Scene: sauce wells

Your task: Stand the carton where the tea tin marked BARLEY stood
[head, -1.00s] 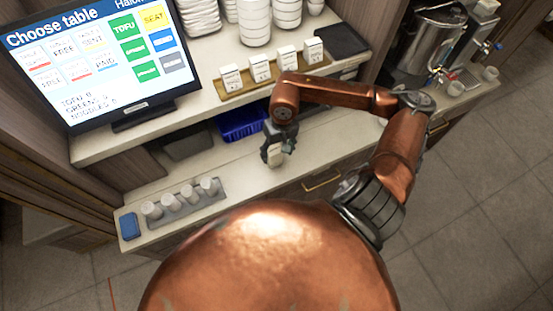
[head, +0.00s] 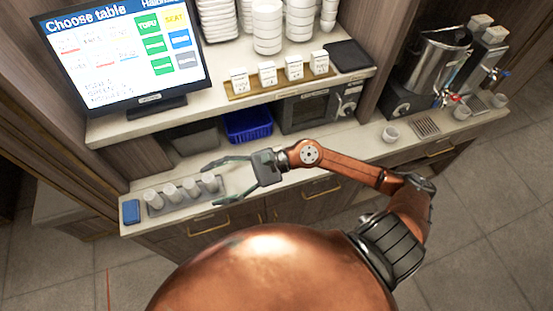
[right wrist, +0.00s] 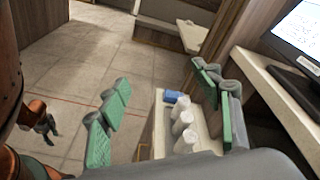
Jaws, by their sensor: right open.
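Several small white boxes with dark marks stand in a row on a wooden tray (head: 240,96) on the upper shelf, the leftmost box (head: 239,81) and the rightmost box (head: 319,63) among them. Their lettering is too small to read, so I cannot tell which is the BARLEY tin or the carton. My right gripper (head: 212,185) is open over the lower counter, its green-padded fingers spread near the white cups. It shows nothing between its pads in the right wrist view (right wrist: 160,80). My left gripper (right wrist: 46,124) seems to show small and dark there; its state is unclear.
White cups (head: 171,193) stand on a grey tray, beside a blue block (head: 131,211). A screen (head: 125,55), stacked bowls (head: 267,25) and a dark tray (head: 348,55) stand on the upper shelf. A blue basket (head: 247,125) and an oven (head: 305,113) are below it.

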